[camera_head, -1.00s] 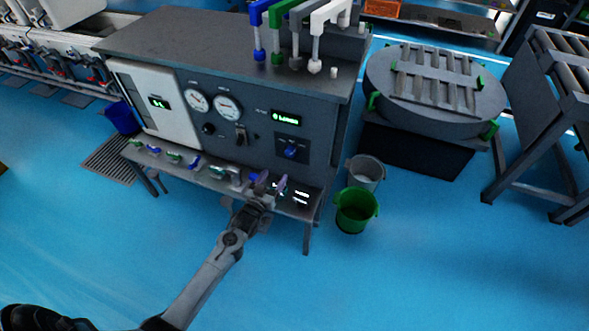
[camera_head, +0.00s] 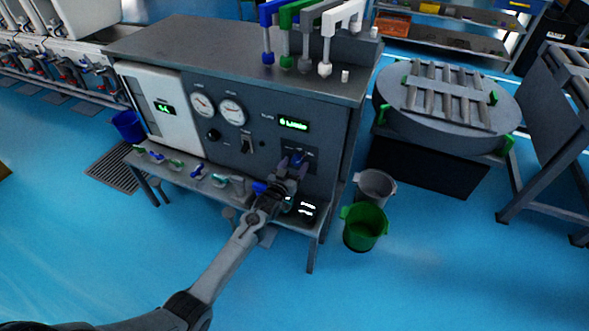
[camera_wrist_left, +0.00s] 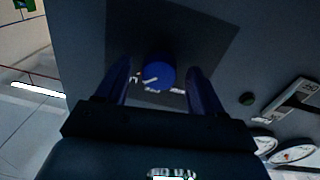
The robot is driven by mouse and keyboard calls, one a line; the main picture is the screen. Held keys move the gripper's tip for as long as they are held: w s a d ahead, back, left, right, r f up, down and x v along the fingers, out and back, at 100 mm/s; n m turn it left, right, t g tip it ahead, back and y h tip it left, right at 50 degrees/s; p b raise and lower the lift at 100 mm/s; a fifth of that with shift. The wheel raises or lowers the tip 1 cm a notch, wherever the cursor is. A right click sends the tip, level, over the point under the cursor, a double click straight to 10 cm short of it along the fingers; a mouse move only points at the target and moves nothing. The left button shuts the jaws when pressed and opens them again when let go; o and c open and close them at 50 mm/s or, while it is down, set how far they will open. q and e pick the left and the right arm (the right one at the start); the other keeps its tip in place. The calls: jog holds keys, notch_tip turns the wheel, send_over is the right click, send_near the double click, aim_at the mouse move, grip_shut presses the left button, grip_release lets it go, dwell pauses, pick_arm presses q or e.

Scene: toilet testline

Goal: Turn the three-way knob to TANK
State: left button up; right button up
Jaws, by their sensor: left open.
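The three-way knob (camera_head: 297,157) is a blue round knob on a dark plate at the right side of the grey test panel. It also shows in the left wrist view (camera_wrist_left: 158,74), with a pale pointer line on its face and small white labels too blurred to read. My left gripper (camera_head: 291,167) is open in front of the knob. In the left wrist view the two dark blue fingers of the gripper (camera_wrist_left: 162,82) stand on either side of the knob, with a gap on both sides. My right gripper is not in view.
The panel carries two gauges (camera_head: 232,112), a rocker switch (camera_head: 247,144) and a green display (camera_head: 293,123). A shelf (camera_head: 215,185) with several small fittings runs below it. Grey (camera_head: 374,185) and green (camera_head: 364,226) buckets stand on the floor to the right.

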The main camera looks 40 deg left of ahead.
pick_arm(q)
jog(key=shift+w, duration=0.25)
jog(key=shift+c, duration=0.3)
jog(key=c, duration=1)
